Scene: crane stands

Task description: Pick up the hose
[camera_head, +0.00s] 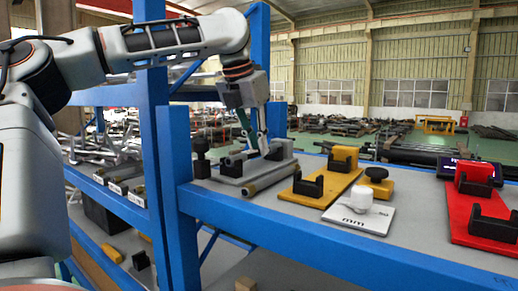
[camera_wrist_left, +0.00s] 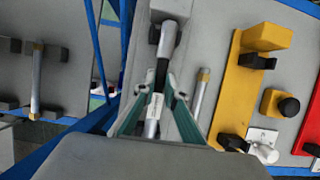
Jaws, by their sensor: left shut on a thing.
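The hose (camera_wrist_left: 157,97) is a silver and black tube along the middle of a grey stand (camera_wrist_left: 177,50), in the left wrist view. My left gripper (camera_wrist_left: 157,108) has its green fingers on both sides of the hose and is shut on it. In the head view my left gripper (camera_head: 255,146) reaches down over the grey stand (camera_head: 228,181) on the blue shelf. The hose is partly hidden there by the fingers. I cannot tell whether it is clear of the stand. My right gripper is not in view.
A brass-tipped tube (camera_head: 268,177) lies beside the stand's front edge. To the right are a yellow stand (camera_head: 322,186), a white plate with a knob (camera_head: 358,212) and a red stand (camera_head: 470,205). A blue post (camera_head: 152,120) rises left of the gripper.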

